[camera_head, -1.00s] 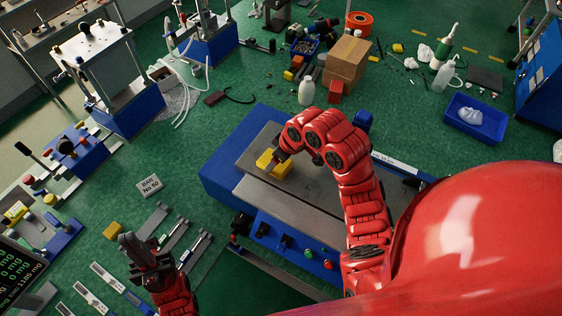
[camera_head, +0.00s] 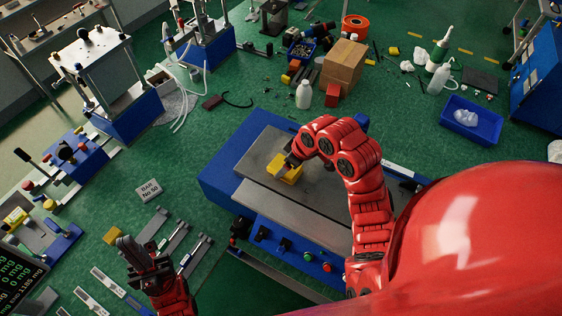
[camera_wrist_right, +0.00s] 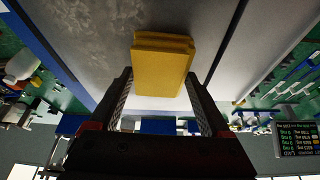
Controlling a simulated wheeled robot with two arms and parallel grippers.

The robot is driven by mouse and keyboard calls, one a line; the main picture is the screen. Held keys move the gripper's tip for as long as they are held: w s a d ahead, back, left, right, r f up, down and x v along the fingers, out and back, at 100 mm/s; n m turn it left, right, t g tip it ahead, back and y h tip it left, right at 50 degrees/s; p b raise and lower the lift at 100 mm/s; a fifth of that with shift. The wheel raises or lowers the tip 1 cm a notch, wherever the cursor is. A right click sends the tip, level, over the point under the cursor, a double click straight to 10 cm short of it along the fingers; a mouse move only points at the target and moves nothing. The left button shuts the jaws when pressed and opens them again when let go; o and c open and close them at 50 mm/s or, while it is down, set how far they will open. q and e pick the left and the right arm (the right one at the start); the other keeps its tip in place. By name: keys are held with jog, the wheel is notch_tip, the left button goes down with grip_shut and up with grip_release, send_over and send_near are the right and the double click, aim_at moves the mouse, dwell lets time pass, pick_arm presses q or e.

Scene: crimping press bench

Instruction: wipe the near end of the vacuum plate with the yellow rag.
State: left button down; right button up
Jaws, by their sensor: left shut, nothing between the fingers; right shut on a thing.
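The vacuum plate (camera_head: 262,150) is the grey metal top of a blue bench machine, crossed by a long seam. It also fills the upper part of the right wrist view (camera_wrist_right: 85,40). My right gripper (camera_head: 291,163) is shut on the folded yellow rag (camera_head: 284,174), over the left part of the plate. In the right wrist view the rag (camera_wrist_right: 162,65) sits between the fingertips, against or just over the plate; contact is hard to tell. My left gripper (camera_head: 127,248) is shut and empty, left of the machine. My right arm hides the plate's right part.
Buttons (camera_head: 308,256) line the machine's front. A white bottle (camera_head: 304,95) and cardboard box (camera_head: 343,64) stand behind it. A yellow block (camera_head: 114,235) and metal strips (camera_head: 170,240) lie near my left gripper. A blue tray (camera_head: 471,120) is at the right.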

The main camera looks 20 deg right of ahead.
aim_at(301, 170)
jog(key=s+d, duration=0.1)
jog(key=s+d+p, duration=0.1)
jog(key=d, duration=0.1)
jog(key=shift+r, duration=0.1)
jog(key=shift+s+d, duration=0.35)
jog(key=shift+d, duration=0.05)
jog(key=shift+s+d+p, duration=0.3)
jog(key=shift+s+d, duration=0.45)
jog(key=shift+d, duration=0.1)
jog(key=shift+w+a+b, duration=0.2)
jog(key=shift+w+a, duration=0.55)
jog(key=shift+w, duration=0.2)
jog(key=shift+w+a+b, duration=0.2)
jog(key=shift+w+a, duration=0.5)
jog(key=shift+w, duration=0.2)
jog(key=shift+w+a+f+b, duration=0.15)
jog(key=shift+w+a+b, duration=0.2)
jog(key=shift+w+a, duration=0.25)
jog(key=shift+w+a+f+b, duration=0.1)
jog(key=shift+w+a+b, duration=0.25)
jog(key=shift+w, duration=0.3)
jog(key=shift+w+a, duration=0.4)
jog(key=shift+w, duration=0.05)
